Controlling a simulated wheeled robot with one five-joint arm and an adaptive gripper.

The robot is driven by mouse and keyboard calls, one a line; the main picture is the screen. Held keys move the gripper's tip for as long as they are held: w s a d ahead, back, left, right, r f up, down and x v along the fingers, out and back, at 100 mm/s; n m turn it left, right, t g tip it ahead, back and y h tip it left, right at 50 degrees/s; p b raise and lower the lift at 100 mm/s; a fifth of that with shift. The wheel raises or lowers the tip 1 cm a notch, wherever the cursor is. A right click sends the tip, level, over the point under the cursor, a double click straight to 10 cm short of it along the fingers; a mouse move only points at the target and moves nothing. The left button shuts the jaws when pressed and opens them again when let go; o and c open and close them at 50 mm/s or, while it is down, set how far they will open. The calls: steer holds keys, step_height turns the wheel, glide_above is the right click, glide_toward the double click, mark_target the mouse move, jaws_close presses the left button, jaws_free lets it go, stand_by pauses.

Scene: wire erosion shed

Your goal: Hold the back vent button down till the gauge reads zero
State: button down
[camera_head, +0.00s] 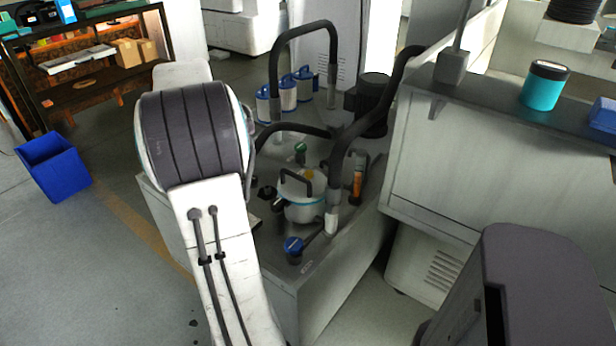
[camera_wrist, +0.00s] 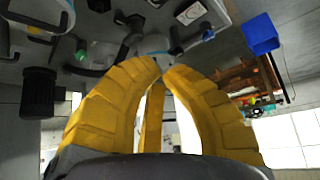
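My gripper (camera_wrist: 162,66) shows in the wrist view with yellow ribbed fingers drawn together, tips almost meeting, and nothing visible between them. The head view does not show it. A white lidded pot (camera_head: 298,210) with a dark handle and yellow cap (camera_head: 309,174) stands on the grey cabinet top (camera_head: 335,262). A green knob (camera_head: 300,147) is behind it, and a blue knob (camera_head: 294,245) is in front. The wrist view shows the pot partly behind the fingertips, with the blue knob (camera_wrist: 208,34) beyond them. I cannot identify the back vent button or read a gauge.
Black hoses (camera_head: 360,125) arch over the cabinet. Blue-and-white canisters (camera_head: 288,93) and a dark cylinder (camera_head: 374,100) stand behind. A grey machine (camera_head: 460,150) closes off the right. A blue bin (camera_head: 53,166) is on the floor at left, with open floor in front.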

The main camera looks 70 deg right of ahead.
steer(key=s+d+f+m+h+b, duration=0.1)
steer(key=s+d+f, duration=0.15)
steer(key=d, duration=0.45)
steer(key=s+d+f+m+h+b, duration=0.1)
steer(key=s+d+f, duration=0.1)
steer(key=s+d, duration=0.35)
steer(key=m+g+h+b, duration=0.1)
steer(key=m+g+b, duration=0.1)
steer(key=m, duration=0.1)
glide_above(309, 175)
steer(key=w+d, duration=0.1)
steer(key=d, duration=0.1)
step_height(309, 175, down, 6)
steer(key=shift+r, duration=0.25)
steer(key=shift+a+f, duration=0.1)
steer(key=shift+f, duration=0.05)
step_height(309, 175, down, 8)
steer(key=b, duration=0.6)
steer(key=shift+f, duration=0.25)
steer(key=shift+f, duration=0.15)
steer(key=shift+f+b, duration=0.3)
steer(key=shift+b, duration=0.15)
steer(key=shift+f+b, duration=0.45)
steer(key=shift+f, duration=0.2)
stand_by(2.4)
